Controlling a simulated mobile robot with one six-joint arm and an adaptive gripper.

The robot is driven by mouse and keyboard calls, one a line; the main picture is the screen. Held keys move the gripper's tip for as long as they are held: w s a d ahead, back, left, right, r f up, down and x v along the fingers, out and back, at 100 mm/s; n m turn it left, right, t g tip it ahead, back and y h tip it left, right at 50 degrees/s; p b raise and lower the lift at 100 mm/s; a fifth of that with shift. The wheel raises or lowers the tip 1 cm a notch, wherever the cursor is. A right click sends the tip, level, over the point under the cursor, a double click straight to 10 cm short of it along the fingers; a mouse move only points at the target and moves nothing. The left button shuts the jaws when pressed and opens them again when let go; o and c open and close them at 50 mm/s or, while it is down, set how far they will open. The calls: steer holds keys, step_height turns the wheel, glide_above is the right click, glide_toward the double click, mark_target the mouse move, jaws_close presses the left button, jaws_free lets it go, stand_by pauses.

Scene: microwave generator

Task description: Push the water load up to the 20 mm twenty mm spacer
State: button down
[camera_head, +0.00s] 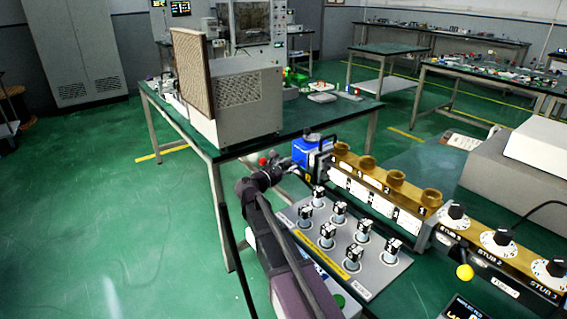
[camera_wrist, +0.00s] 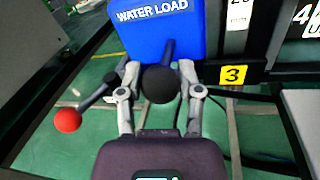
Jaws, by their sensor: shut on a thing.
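The blue water load (camera_wrist: 160,30) fills the top middle of the wrist view, with its name in white letters. It also shows as a blue block (camera_head: 305,153) in the head view, at the far left end of the tan waveguide row. My gripper (camera_wrist: 158,80) is in front of it, its two fingers shut around a black rounded handle (camera_wrist: 160,84) that joins the load's front. The gripper also shows in the head view (camera_head: 277,170). A white label that seems to read 20 (camera_wrist: 240,12) is cut off at the top, right of the load. The gap between load and spacer is unclear.
A red ball lever (camera_wrist: 67,121) stands left of my gripper. A yellow 3 tag (camera_wrist: 233,75) is to the right. A grey panel with several upright black-and-white pieces (camera_head: 290,214) lies below the waveguide (camera_head: 385,180). A green bench with a beige box (camera_head: 240,105) stands behind.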

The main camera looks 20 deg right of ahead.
steer(key=s, duration=0.1)
steer(key=s+d, duration=0.1)
steer(key=shift+s, duration=0.3)
steer(key=shift+c, duration=1.3)
jaws_free()
steer(key=shift+a, duration=0.1)
steer(key=v, duration=1.2)
